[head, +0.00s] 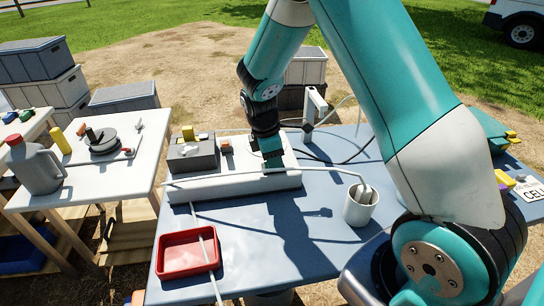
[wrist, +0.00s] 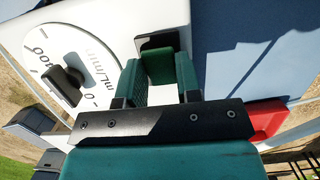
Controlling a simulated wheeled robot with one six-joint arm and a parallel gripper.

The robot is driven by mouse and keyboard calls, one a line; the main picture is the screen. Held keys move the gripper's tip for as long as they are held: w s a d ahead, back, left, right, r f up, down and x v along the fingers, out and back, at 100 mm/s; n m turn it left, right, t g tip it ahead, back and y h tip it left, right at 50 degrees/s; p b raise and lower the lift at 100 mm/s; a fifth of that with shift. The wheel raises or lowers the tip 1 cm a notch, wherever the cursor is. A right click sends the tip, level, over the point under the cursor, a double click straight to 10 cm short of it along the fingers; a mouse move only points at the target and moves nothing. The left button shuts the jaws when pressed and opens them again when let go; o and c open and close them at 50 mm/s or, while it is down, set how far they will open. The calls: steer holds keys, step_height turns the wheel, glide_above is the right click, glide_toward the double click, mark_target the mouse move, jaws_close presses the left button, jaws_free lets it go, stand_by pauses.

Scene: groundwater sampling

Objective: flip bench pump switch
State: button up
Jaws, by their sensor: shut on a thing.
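The bench pump (head: 235,184) is a long white box on the blue table. My gripper (head: 271,158) reaches down onto the pump's right part. In the wrist view my gripper (wrist: 160,70) has its green fingers close together at a black plate (wrist: 147,42) on the white pump face (wrist: 112,18). The gripper is shut on the switch there, which the fingers mostly hide; I cannot tell which way it is set. A round dial (wrist: 62,62) marked mL/min, with a dark knob (wrist: 68,82), lies left of the fingers.
A thin tube (head: 325,170) runs across the pump to a white cup (head: 360,206). A red tray (head: 187,254) sits at the table's front left. A white side table (head: 120,172) stands left. The blue tabletop (head: 290,246) is bare at the front middle.

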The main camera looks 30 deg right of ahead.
steer(key=o, duration=0.9)
steer(key=shift+w, duration=0.15)
steer(key=shift+r, duration=0.1)
steer(key=a+r, duration=0.1)
steer(key=r, duration=0.4)
steer(key=w+a+r, duration=0.1)
steer(key=r, duration=0.5)
steer(key=a+r+p, duration=0.1)
steer(key=r, duration=0.5)
steer(key=shift+w, duration=0.15)
steer(key=s+a+r+m+y+p, duration=0.1)
steer(key=s+a+r+m+y, duration=0.1)
steer(key=s+a, duration=0.3)
steer(key=s+a+r+m+y+p, duration=0.2)
steer(key=s+a+r, duration=0.2)
steer(key=s, duration=0.8)
steer(key=s+a+r+m+y+p, duration=0.1)
steer(key=s+a+r+m+y, duration=0.1)
steer(key=s+a, duration=0.4)
steer(key=shift+s+a+r+t+p, duration=0.1)
steer(key=shift+s+r+t+p, duration=0.15)
steer(key=shift+s, duration=0.6)
steer(key=shift+s+a+r+t+p, duration=0.1)
steer(key=shift+s+r+t+p, duration=0.1)
steer(key=shift+s, duration=0.6)
